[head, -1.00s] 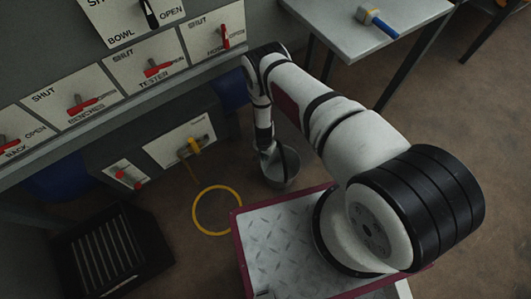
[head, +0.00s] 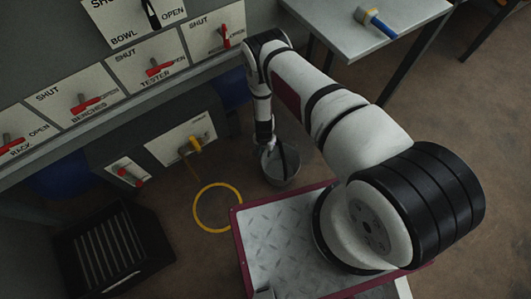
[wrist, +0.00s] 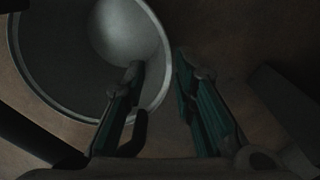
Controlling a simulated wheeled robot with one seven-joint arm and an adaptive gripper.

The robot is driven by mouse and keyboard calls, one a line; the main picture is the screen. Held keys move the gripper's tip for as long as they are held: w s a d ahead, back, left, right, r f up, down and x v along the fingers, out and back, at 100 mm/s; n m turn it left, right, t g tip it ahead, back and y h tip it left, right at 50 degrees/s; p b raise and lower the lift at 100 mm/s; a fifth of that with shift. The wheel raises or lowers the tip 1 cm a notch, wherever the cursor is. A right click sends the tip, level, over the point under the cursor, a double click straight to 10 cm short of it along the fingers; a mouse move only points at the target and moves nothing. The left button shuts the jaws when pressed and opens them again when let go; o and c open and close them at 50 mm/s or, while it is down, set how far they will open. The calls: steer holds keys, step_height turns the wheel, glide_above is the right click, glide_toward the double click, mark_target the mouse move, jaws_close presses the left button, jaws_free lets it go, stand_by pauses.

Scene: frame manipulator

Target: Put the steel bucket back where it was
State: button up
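The steel bucket (head: 283,178) is a grey, round, open pail at the centre of the head view, low beside my platform. Whether it touches the floor is hard to tell. A yellow ring (head: 196,220) lies on the floor to its left, with bare floor inside.
A black slatted crate (head: 150,238) stands at the lower left. Panels with red levers and a yellow-handled valve (head: 190,146) line the wall. A table (head: 350,30) bearing a blue-handled tool (head: 380,25) stands at the top right.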

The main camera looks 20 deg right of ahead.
step_height(320, 180, up, 9)
steer(key=p, duration=0.2)
steer(key=shift+a, duration=0.1)
stand_by(0.5)
